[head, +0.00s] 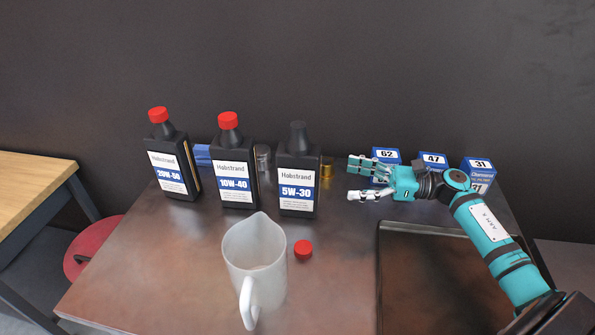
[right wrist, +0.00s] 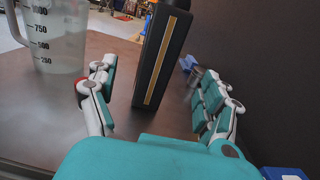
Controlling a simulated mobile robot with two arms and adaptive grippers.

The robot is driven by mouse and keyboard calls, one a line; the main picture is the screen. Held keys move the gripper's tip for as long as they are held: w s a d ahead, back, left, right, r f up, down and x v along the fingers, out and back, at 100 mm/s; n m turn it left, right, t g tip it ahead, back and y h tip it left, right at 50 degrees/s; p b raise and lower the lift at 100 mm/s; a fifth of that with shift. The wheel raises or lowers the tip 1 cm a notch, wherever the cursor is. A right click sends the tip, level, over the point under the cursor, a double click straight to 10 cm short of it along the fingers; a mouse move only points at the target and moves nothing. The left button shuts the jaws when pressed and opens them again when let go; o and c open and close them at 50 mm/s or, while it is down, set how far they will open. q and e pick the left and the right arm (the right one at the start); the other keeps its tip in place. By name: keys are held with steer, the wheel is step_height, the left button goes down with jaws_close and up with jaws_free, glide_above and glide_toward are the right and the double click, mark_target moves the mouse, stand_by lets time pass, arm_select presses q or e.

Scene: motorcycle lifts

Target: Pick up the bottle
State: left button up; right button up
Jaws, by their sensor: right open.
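Three dark oil bottles stand upright on the table: 20W-50 (head: 172,165) and 10W-40 (head: 233,170) with red caps, and 5W-30 (head: 298,180) with no red cap. My right gripper (head: 352,180) is open and empty, just right of the 5W-30 bottle, its fingers pointing at it. In the right wrist view, a dark bottle (right wrist: 163,60) with a tan side stripe stands ahead, framed between the open fingers (right wrist: 150,95); its top is cut off. No contact shows. My left gripper is not in view.
A translucent jug (head: 254,262) stands in front of the bottles, with a loose red cap (head: 303,249) beside it. Blue boxes (head: 432,161) line the back right. A dark tray (head: 440,290) lies front right. A gold cylinder (head: 327,168) is behind the gripper's path.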

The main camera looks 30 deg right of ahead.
mark_target(298, 174)
steer(key=p+x, duration=0.5)
steer(key=x, duration=0.7)
steer(key=shift+w+a+f, duration=0.15)
steer(key=shift+a+f, duration=0.05)
steer(key=shift+w+a+f, duration=0.2)
steer(key=shift+w+a, duration=0.05)
steer(key=shift+a, duration=0.15)
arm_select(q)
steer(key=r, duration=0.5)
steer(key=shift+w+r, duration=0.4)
arm_select(e)
steer(key=shift+d, duration=0.1)
steer(key=shift+c, duration=0.9)
jaws_close()
steer(key=shift+r, duration=0.2)
